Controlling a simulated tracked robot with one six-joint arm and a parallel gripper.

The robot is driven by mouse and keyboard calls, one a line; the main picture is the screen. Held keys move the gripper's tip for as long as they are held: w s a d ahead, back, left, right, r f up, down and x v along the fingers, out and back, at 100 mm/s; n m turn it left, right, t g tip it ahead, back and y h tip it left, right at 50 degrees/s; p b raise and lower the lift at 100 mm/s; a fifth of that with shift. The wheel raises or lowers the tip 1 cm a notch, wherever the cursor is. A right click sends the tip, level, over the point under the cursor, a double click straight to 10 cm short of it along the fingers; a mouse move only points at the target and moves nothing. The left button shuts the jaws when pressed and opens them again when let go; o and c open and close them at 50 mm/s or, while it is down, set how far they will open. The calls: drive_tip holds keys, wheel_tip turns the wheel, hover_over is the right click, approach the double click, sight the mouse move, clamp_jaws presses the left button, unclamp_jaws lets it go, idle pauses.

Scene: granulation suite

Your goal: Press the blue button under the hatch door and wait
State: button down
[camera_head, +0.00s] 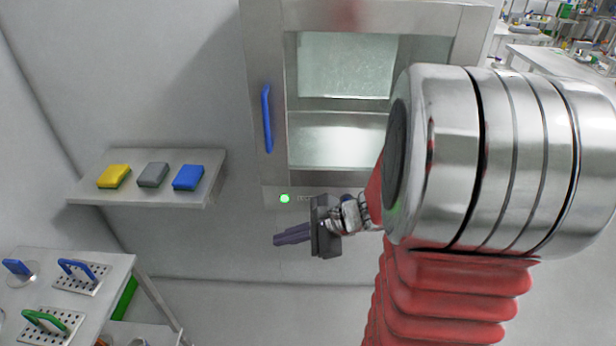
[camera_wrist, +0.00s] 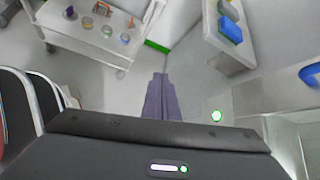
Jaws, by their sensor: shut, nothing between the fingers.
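The hatch door (camera_head: 345,65) has a metal frame, a glass pane and a blue vertical handle (camera_head: 267,118) on its left side. On the panel under it a small round button (camera_head: 284,198) glows green; I see no blue button there. The glowing button also shows in the wrist view (camera_wrist: 216,116), right of my fingers. My gripper (camera_head: 276,240) is shut and empty, its fingers together and pointing left, below the button in the head view. The fingers appear apart from the button. My red and silver arm hides the hatch's lower right part.
A wall shelf (camera_head: 205,190) left of the hatch holds a yellow, a grey and a blue sponge-like block. A trolley (camera_head: 115,265) at lower left carries blue-handled and green-handled tools. The floor between trolley and hatch looks clear.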

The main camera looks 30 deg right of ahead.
drive_tip(key=d+f+m+t+h, duration=0.1)
drive_tip(key=d+f+m+h, duration=0.1)
drive_tip(key=d+m, duration=0.3)
drive_tip(key=s+d+f+m+t+h, duration=0.1)
drive_tip(key=d+f+m+t+h, duration=0.1)
drive_tip(key=d+f+m, duration=0.3)
drive_tip(key=d+f+m+t+h, duration=0.1)
drive_tip(key=d+f+m, duration=0.3)
drive_tip(key=d, duration=0.7)
drive_tip(key=shift+s+m+t+h, duration=0.2)
drive_tip(key=shift+m+t+h, duration=0.1)
drive_tip(key=shift+m+h, duration=0.4)
drive_tip(key=w+d, duration=0.4)
drive_tip(key=w, duration=0.3)
drive_tip(key=shift+w+d, duration=0.15)
drive_tip(key=shift+d, duration=0.25)
drive_tip(key=shift+w+d+r, duration=0.1)
drive_tip(key=shift+w+d, duration=0.4)
drive_tip(key=shift+w, duration=0.15)
idle(1.4)
idle(0.4)
drive_tip(key=shift+s+a, duration=0.5)
drive_tip(key=shift+s, duration=0.25)
drive_tip(key=shift+s, duration=0.1)
